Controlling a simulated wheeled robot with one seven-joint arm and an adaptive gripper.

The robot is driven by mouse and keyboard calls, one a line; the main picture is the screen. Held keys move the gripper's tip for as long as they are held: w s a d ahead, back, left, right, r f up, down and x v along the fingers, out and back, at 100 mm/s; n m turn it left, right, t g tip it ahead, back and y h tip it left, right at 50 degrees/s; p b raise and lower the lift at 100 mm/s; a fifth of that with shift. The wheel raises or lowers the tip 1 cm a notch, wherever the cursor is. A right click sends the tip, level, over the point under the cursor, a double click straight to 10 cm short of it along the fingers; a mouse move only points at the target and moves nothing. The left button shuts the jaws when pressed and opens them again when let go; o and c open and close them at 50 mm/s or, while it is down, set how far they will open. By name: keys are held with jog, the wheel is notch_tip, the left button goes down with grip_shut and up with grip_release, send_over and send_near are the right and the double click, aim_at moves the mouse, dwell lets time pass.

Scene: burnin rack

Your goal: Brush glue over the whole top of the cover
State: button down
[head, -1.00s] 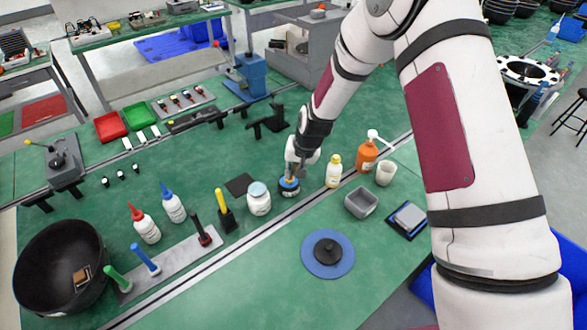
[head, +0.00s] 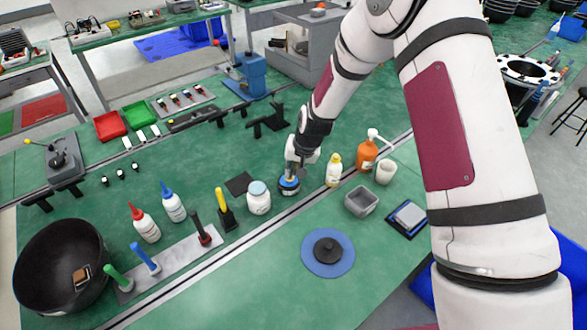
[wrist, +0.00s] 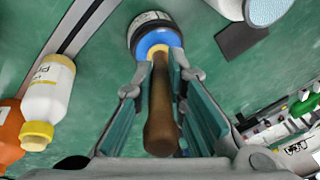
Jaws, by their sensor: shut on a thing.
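My gripper (wrist: 158,82) is shut on the brown handle of a brush (wrist: 159,110). The brush's lower end is at the mouth of a dark round pot with a blue top (wrist: 148,42); its bristles are hidden. In the head view, my gripper (head: 297,163) is above this pot (head: 289,187) on the green bench. A black round piece with a raised hub (head: 327,251) lies on a blue disc (head: 345,267) at the front of the bench; I cannot tell for sure that it is the cover.
A white jar (head: 258,200) stands left of the pot, a yellow-capped bottle (head: 334,171) right of it. Beyond are an orange pump bottle (head: 365,155), white cup (head: 386,172) and grey box (head: 361,202). A tool rack (head: 170,260) and black bowl (head: 52,255) are left.

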jog(key=shift+r+p, duration=0.7)
jog(key=shift+r, duration=2.8)
